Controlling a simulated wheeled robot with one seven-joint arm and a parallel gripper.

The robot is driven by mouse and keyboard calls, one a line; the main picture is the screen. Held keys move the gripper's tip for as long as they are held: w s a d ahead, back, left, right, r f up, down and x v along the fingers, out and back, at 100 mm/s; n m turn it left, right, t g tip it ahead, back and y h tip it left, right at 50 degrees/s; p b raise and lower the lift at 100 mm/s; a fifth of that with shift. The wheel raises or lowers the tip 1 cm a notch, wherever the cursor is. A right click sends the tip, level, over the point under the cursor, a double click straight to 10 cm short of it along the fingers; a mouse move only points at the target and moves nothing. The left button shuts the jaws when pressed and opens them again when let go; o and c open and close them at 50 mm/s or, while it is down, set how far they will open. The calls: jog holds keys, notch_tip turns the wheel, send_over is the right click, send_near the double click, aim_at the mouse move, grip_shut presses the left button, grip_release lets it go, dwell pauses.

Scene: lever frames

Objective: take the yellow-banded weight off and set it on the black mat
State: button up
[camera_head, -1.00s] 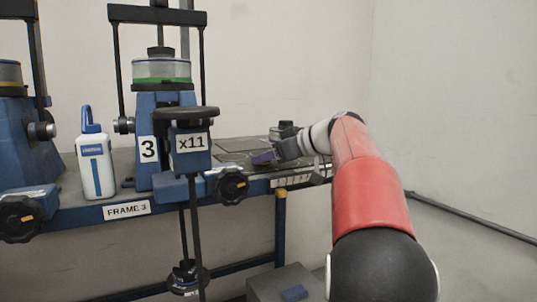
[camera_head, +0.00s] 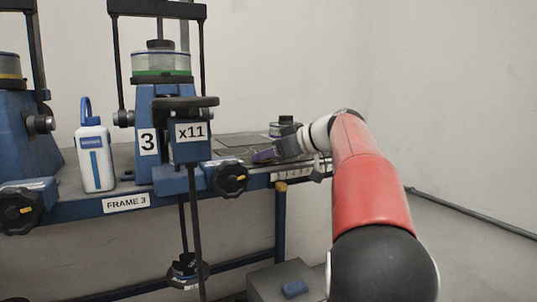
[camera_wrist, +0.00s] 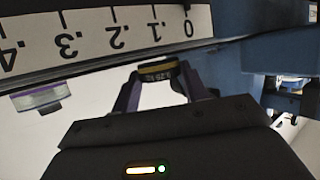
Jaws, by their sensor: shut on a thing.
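My gripper (camera_head: 263,155) is at the right end of the bench, near its front edge. In the wrist view, my gripper (camera_wrist: 165,85) has its purple fingers closed on the small dark yellow-banded weight (camera_wrist: 158,71). The weight is held clear, below the upside-down number scale in that picture; in the head view I cannot make it out. Dark flat patches (camera_head: 238,140) lie on the bench top left of my gripper; I cannot tell for sure which is the black mat.
A purple-banded weight (camera_wrist: 38,97) shows at left in the wrist view. A frame marked 3 (camera_head: 148,142) has a hanging weight stack (camera_head: 186,270) below. A white bottle (camera_head: 95,158) stands left of it. A dark-topped grey object (camera_head: 284,126) is behind my gripper.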

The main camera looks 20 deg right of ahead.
jog(key=shift+f, duration=0.1)
jog(key=o, duration=1)
jog(key=shift+o, duration=0.2)
jog(key=v, duration=0.8)
